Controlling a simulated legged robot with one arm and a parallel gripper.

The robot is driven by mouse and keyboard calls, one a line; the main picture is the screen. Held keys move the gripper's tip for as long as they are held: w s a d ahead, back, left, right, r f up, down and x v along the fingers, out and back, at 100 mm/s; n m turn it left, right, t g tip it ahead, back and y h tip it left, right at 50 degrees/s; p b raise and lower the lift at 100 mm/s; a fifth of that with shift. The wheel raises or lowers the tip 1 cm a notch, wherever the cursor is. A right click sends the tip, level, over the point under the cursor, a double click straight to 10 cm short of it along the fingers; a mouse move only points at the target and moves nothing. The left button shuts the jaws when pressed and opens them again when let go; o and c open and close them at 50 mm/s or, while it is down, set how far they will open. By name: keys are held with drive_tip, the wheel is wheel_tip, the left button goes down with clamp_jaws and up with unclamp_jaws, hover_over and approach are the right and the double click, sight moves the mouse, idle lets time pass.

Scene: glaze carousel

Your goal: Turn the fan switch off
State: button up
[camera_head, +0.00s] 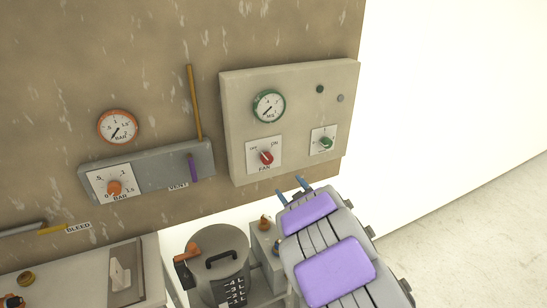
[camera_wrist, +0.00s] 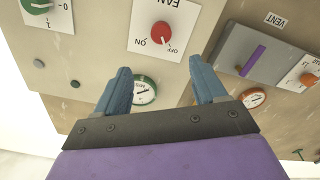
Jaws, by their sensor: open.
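The fan switch is a red round knob (camera_head: 266,158) on a white plate marked OFF at left, ON at right and FAN below. It sits on the beige wall panel (camera_head: 235,120). In the wrist view, the red knob (camera_wrist: 162,34) appears upside down, beyond the gap between my fingers. Its pointer seems to lean toward OFF, but it is too small to be sure. My gripper (camera_head: 291,187) is open and empty, with blue fingers below and in front of the knob in the head view. The fingers also show in the wrist view (camera_wrist: 160,66), apart from the knob.
A green knob (camera_head: 326,143) is right of the fan knob and a green-rimmed gauge (camera_head: 268,106) above it. A grey box with an orange knob (camera_head: 114,187) and a purple lever (camera_head: 193,168) is left. A lidded pot (camera_head: 218,252) stands below.

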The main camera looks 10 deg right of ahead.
drive_tip(key=r+m+p, duration=0.1)
drive_tip(key=m+p, duration=0.1)
drive_tip(key=m, duration=0.2)
approach(268, 159)
drive_tip(key=x, duration=0.9)
drive_tip(key=shift+w+f, duration=0.15)
drive_tip(key=shift+w, duration=0.3)
drive_tip(key=shift+a, duration=0.1)
drive_tip(key=c, duration=1)
drive_tip(key=shift+n+b, duration=0.7)
drive_tip(key=shift+b, duration=0.25)
drive_tip(key=shift+n, duration=0.4)
